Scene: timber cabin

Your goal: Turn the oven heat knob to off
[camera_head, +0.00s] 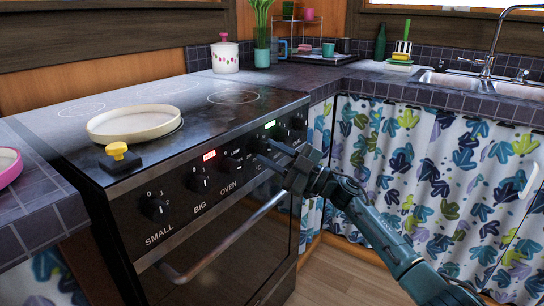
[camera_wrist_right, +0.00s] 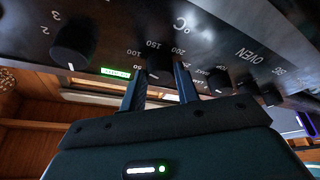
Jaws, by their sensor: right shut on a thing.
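My right gripper (camera_head: 270,151) reaches the panel from the lower right in the head view. Its two fingers (camera_wrist_right: 160,88) stand on either side of the knob and are shut on it. In the head view the gripper hides much of this knob. I cannot read its exact setting. My left gripper is not in view.
The "OVEN" knob (camera_head: 231,165), "BIG" knob (camera_head: 198,182) and "SMALL" knob (camera_head: 156,208) sit to the left on the panel. Another knob (camera_head: 297,123) is close on the right. A handle bar (camera_head: 215,250) runs below. A pan (camera_head: 134,122) lies on the cooktop.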

